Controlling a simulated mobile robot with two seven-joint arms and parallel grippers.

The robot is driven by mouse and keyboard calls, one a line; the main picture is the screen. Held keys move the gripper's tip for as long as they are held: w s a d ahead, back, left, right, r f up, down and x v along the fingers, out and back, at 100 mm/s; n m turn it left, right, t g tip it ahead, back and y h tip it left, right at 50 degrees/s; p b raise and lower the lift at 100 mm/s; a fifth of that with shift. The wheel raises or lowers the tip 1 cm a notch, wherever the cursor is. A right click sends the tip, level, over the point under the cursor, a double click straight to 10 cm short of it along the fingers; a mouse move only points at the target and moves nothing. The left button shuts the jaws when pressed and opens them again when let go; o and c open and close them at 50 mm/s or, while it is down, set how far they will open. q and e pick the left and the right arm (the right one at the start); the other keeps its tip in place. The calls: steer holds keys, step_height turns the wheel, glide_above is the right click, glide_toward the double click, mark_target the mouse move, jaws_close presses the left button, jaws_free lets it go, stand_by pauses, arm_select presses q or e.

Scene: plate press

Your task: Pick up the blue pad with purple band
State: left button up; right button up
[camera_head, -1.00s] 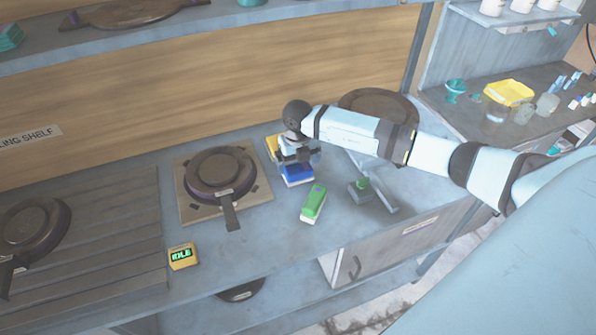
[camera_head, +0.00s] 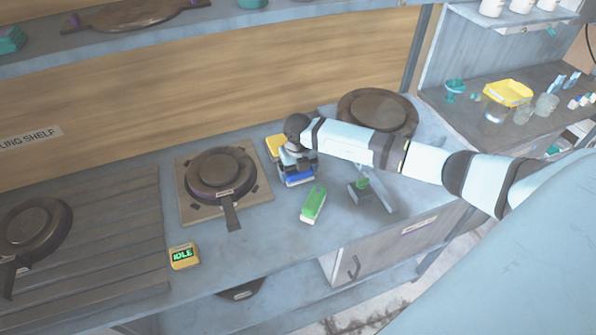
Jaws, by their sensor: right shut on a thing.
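The blue pad (camera_head: 299,179) sits on the blue-grey worktop, right of the middle pan, with a pale lower edge showing. My right gripper (camera_head: 297,172) points down over it and is shut on it. The gripper hides most of the pad's top, and I cannot make out a purple band. The pad appears at worktop level; I cannot tell any gap beneath it. My left gripper is not in view.
A yellow pad (camera_head: 275,147) lies just behind, and a green pad (camera_head: 313,204) lies in front to the right. A pan (camera_head: 218,173) sits on a square plate to the left. A press-like stand (camera_head: 372,190) with a green part is to the right. A yellow "IDLE" display (camera_head: 184,256) is near the front edge.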

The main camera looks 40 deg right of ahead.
step_height(320, 180, up, 20)
steer(key=b, duration=0.2)
steer(key=o, duration=0.3)
steer(key=shift+c, duration=1)
